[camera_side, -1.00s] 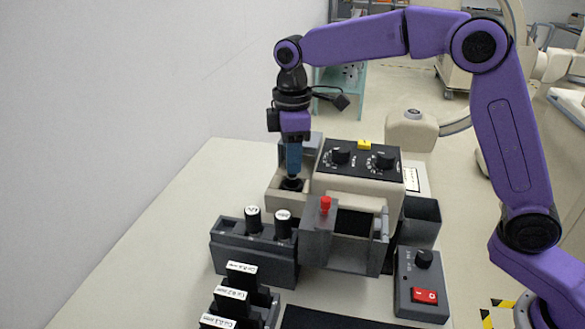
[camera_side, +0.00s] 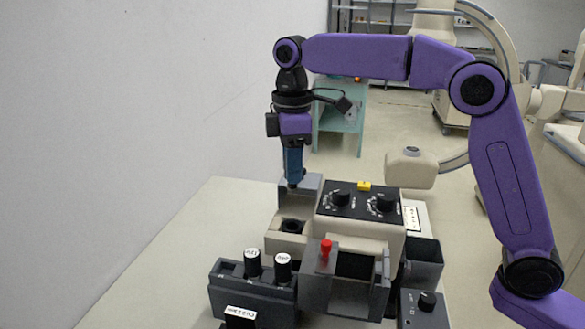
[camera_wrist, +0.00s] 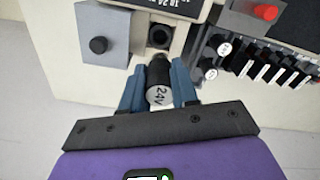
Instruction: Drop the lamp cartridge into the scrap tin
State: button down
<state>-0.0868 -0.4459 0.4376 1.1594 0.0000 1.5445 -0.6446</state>
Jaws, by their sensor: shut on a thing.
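My gripper (camera_side: 293,184) is shut on the lamp cartridge (camera_wrist: 158,82), a black cylinder with a pale end marked 24V. In the wrist view the cartridge sits between the two blue fingers of my gripper (camera_wrist: 158,92). In the side view it is mostly hidden by the fingers, above the beige housing. The round dark socket (camera_side: 292,227) below is empty; it also shows in the wrist view (camera_wrist: 160,37). An open dark grey box (camera_side: 424,251) stands right of the housing; it may be the scrap tin, but I cannot tell for sure.
A grey cover (camera_side: 300,188) stands behind the socket. A dark rack (camera_side: 250,296) in front holds two upright cartridges. A control box (camera_side: 424,308) is at front right. Bare table lies to the left.

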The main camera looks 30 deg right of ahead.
notch_tip(320, 180, up, 4)
jog(key=shift+r, duration=0.15)
jog(key=s+d, duration=0.8)
jog(key=d, duration=0.5)
jog(key=s+d, duration=0.9)
jog(key=d, duration=0.4)
notch_tip(320, 180, down, 17)
jog(key=shift+w+a, duration=0.35)
jog(key=shift+w, duration=0.05)
jog(key=c, duration=0.8)
grip_release()
